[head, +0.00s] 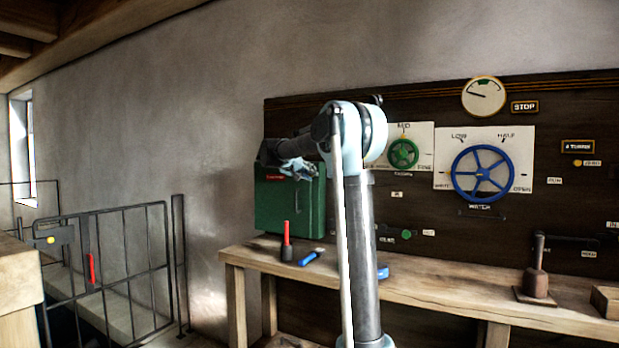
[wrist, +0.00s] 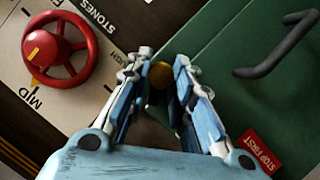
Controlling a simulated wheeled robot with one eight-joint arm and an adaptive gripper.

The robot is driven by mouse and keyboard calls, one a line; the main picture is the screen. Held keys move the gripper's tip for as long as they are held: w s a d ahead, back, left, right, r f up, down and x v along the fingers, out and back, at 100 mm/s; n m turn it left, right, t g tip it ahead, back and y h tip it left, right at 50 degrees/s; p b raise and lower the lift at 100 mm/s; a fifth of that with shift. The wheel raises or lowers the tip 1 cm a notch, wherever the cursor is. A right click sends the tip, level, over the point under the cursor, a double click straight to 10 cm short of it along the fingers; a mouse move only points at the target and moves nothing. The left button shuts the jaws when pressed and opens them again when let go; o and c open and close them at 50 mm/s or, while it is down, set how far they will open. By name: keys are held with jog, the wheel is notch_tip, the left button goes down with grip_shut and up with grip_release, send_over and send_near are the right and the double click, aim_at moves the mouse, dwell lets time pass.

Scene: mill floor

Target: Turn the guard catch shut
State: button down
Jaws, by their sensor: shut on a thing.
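The green guard (head: 290,208) is a box-like cover on the wall panel, at the back left of the bench. In the wrist view, the guard (wrist: 225,75) fills the right side, with a dark bent handle (wrist: 275,50) and a red "STOP FIRST" label (wrist: 260,150). The guard catch shows a round brass knob (wrist: 160,74) by the guard's edge. My gripper (wrist: 160,70) is shut on the catch, one finger on each side of the knob. In the head view, my gripper (head: 297,168) is at the guard's top; the catch is hidden there.
A red handwheel (wrist: 57,50) sits left of the guard in the wrist view. Green (head: 403,153) and blue (head: 480,174) wheels are on the panel farther right. A railing (head: 110,260) stands left.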

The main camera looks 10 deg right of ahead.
jog(key=n+h, duration=0.1)
jog(key=n, duration=0.2)
jog(key=n+h, duration=0.1)
jog(key=n, duration=0.2)
jog(key=n+h, duration=0.2)
jog(key=n, duration=0.1)
jog(key=shift+w+a+f, duration=0.15)
jog(key=shift+a+f, duration=0.1)
jog(key=shift+f, duration=0.15)
dwell(0.4)
jog(key=c, duration=1.4)
grip_release()
jog(key=v, duration=1.2)
jog(key=shift+f, duration=0.35)
